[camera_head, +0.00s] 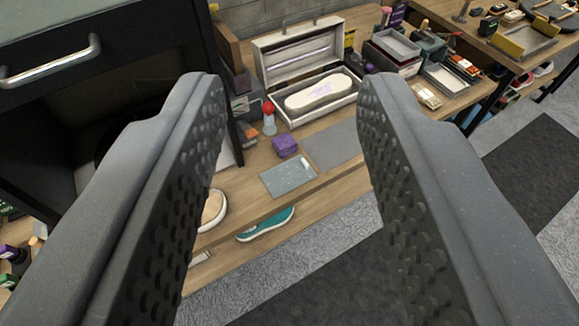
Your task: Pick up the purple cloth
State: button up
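The purple cloth (285,146) is a small folded block on the wooden bench, near the middle of the view. It sits just behind a grey-green mat (288,178) and left of a larger grey mat (334,145). My gripper (284,90) is open and empty, with its two dark studded fingers wide apart. The cloth shows in the gap between the fingers, farther off and lower down on the bench. Nothing covers the cloth.
An open white box (318,75) with a sole-shaped piece stands behind the cloth. A red-capped bottle (269,118) stands close to the cloth's left. A dark cabinet (100,60) rises at left. Trays (395,45) stand at right. Shoes (266,224) lie on a lower shelf.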

aim_at(284, 144)
jog(key=u, duration=0.45)
jog(key=i, duration=1.05)
jog(key=z, duration=0.6)
